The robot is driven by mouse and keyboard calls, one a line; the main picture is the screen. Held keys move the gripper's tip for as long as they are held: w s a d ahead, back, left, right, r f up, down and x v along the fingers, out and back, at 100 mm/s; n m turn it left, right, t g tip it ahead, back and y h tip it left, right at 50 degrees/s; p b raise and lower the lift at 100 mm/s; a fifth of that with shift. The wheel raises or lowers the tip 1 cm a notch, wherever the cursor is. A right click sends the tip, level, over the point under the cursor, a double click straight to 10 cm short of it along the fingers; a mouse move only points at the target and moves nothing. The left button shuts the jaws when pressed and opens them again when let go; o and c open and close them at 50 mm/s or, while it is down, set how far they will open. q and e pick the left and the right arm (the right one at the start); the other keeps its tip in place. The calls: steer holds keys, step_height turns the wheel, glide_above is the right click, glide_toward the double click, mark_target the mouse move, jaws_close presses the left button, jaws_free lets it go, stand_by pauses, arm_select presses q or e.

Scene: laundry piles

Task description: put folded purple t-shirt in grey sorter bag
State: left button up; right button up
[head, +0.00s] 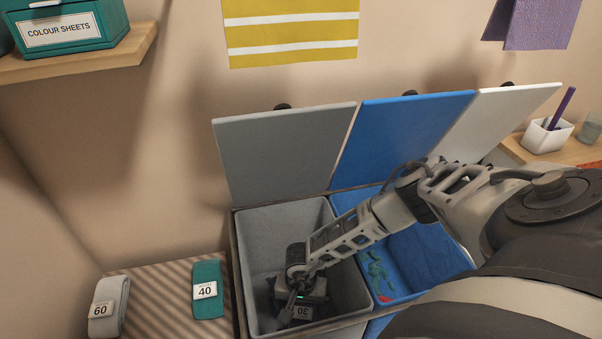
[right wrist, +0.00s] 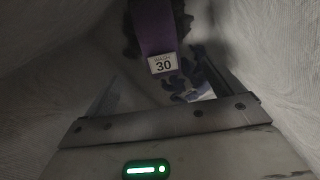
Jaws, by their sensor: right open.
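The grey sorter bag (head: 257,226) is the left compartment of the sorter, with its grey lid (head: 283,150) standing open behind it. My right gripper (head: 298,300) is down inside this bag and open. The folded purple t-shirt (right wrist: 154,28) shows in the right wrist view, between the dark finger pads, with a white tag reading "30" (right wrist: 163,64). I cannot tell whether the fingers touch the shirt. My left gripper is out of view.
A blue compartment (head: 432,247) with green and red items adjoins on the right, under an open blue lid (head: 403,127). A white lid (head: 508,110) stands beyond. A folded teal item (head: 208,273) and a grey one (head: 103,292) lie on the striped surface to the left.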

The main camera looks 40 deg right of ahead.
steer(key=shift+r, duration=1.35)
